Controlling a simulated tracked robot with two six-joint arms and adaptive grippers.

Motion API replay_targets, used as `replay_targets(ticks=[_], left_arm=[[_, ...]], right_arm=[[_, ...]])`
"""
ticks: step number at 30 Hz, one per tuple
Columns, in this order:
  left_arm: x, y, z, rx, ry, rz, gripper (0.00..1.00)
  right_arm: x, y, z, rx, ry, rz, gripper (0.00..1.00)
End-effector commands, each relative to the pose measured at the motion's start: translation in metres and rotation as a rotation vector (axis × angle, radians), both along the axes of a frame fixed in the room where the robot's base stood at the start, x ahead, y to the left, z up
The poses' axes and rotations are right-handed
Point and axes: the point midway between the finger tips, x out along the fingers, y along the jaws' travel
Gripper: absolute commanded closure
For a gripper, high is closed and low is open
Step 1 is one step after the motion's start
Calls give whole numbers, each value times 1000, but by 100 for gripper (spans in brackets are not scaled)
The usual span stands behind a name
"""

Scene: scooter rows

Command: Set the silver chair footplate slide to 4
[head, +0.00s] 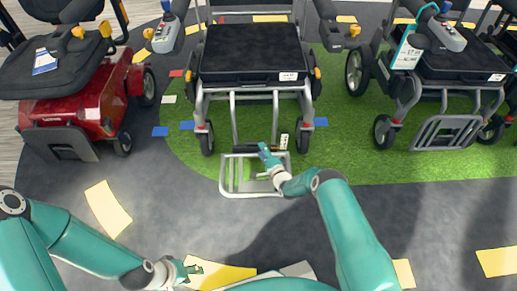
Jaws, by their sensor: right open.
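The silver chair (250,92) stands in the middle of the head view, with a black seat and a grey tube frame. Its footplate (226,185) is a silver tube frame low at the front, over the edge of the green mat. A small pale label with dark marks (284,141) shows beside the footplate's right upright; its marks are too small to read. My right gripper (264,150) is open over the footplate, left of that label, and hides part of the frame. My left gripper (193,269) is low near the yellow floor patch, away from the chair; its fingers are unclear.
A red scooter (85,105) stands at the left. Another grey-framed chair (445,95) with its own footplate stands at the right. The green mat (345,150) lies under the chairs, and the dark floor in front is mostly clear, with yellow patches (108,208).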

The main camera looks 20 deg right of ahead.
Motion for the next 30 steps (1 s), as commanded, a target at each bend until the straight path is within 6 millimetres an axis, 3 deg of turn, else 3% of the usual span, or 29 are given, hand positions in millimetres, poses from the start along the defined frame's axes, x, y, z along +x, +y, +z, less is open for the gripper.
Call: replay_targets(ticks=[1,9,21,22,29,30], left_arm=[[0,0,-12,0,0,0,60],[0,0,-32,0,0,0,60],[0,0,-33,0,0,0,60],[0,0,-33,0,0,0,60],[0,0,-33,0,0,0,60],[0,0,-33,0,0,0,60]], right_arm=[[10,2,-8,-1,-3,1,59],[41,5,-11,0,-1,1,59],[48,7,-9,0,2,1,59],[48,7,-9,0,2,1,60],[47,7,-9,0,2,1,99],[47,7,-9,1,2,1,100]])
